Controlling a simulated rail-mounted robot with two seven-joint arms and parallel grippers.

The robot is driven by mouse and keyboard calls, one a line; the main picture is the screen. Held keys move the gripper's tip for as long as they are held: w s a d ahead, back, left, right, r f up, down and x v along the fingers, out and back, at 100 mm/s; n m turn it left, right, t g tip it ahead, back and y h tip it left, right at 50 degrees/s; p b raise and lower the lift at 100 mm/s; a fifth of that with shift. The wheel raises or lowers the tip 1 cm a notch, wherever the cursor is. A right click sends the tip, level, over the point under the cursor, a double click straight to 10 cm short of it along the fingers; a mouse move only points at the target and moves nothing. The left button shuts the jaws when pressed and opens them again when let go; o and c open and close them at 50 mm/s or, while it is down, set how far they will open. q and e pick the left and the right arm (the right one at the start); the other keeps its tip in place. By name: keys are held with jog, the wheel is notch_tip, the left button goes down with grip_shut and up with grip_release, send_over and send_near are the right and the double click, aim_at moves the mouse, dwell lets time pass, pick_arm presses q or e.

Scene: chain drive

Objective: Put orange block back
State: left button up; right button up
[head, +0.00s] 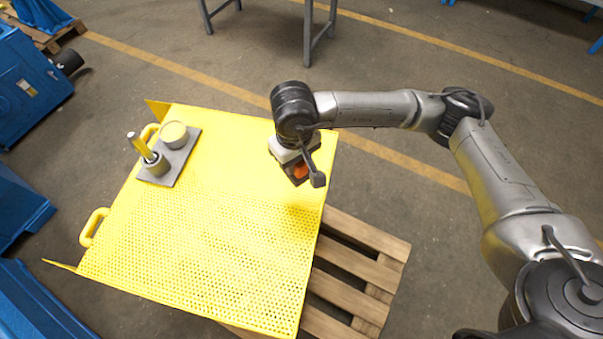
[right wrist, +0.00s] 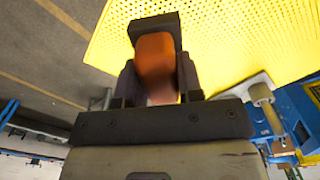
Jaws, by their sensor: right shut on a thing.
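The orange block (right wrist: 154,66) is between the dark fingers of my right gripper (right wrist: 155,80) in the right wrist view. The right gripper is shut on it. In the head view a small part of the orange block (head: 301,171) shows below the right gripper (head: 299,174), over the far right part of the yellow perforated panel (head: 200,240). The wrist and fingers hide most of the block there. I cannot tell how high the block is above the panel. My left gripper is not in view.
A wooden pallet (head: 360,262) lies under the panel. Blue machinery (head: 28,88) stands left. The panel's middle is clear.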

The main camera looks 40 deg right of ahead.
jog(key=s+d+f+m+p, duration=0.1)
jog(key=s+d+f+m, duration=0.15)
jog(key=s+d, duration=0.3)
jog(key=s+d+f+m+p, duration=0.1)
jog(key=s+d+f, duration=0.3)
jog(key=s+d, duration=0.15)
jog(key=w+a+f+m, duration=0.1)
jog(key=w+m, duration=0.2)
jog(key=w, duration=0.1)
jog(key=w+a+f+m, duration=0.1)
jog(key=w+a+m, duration=0.1)
jog(key=w, duration=0.3)
jog(key=w+a+f+m, duration=0.1)
jog(key=w+a+m, duration=0.1)
jog(key=w+m, duration=0.2)
jog(key=shift+w+a+f, duration=0.15)
jog(key=shift+w+f, duration=0.2)
jog(key=shift+w, duration=0.25)
jog(key=shift+f, duration=2.05)
